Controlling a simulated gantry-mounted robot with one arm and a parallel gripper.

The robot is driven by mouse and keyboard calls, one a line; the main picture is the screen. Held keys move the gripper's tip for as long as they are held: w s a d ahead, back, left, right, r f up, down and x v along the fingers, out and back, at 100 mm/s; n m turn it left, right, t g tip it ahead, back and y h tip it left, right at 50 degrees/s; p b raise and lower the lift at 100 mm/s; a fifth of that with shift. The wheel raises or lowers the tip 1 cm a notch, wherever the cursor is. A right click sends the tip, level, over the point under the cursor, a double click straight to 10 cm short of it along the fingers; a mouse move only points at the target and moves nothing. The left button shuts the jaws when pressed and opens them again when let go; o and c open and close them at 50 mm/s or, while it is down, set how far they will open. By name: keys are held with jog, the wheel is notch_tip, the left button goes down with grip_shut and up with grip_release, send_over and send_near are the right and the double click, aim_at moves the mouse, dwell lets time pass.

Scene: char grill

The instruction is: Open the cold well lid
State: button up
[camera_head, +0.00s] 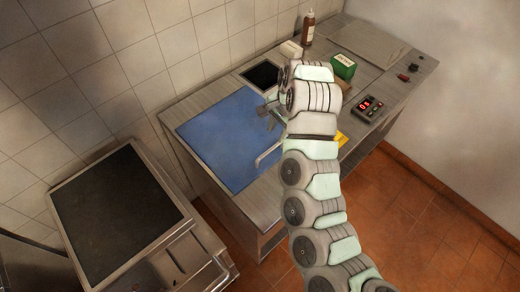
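The cold well lid appears to be the blue flat panel (215,135) set in the steel counter, lying flat and closed. A pale bar handle (267,156) shows at its right front edge, partly beside my arm. My gripper (264,113) is over the right edge of the blue panel, toward the back, apart from the handle in the picture. The fingers are small and dark, so their opening is unclear. I see nothing held in them. My arm covers the counter to the right of the panel.
A dark well (262,75) lies behind the panel. A brown bottle (308,28), a green box (344,66), a timer with red digits (368,107) and a yellow item (341,139) are along the counter. A black-topped grill (115,215) stands at the left. The tiled wall borders the back.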

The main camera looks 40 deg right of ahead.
aim_at(271, 149)
jog(key=x, duration=0.9)
jog(key=shift+s+b, duration=0.25)
jog(key=shift+b, duration=0.05)
jog(key=shift+x, duration=0.9)
jog(key=shift+w, duration=0.1)
jog(key=shift+c, duration=0.3)
grip_shut()
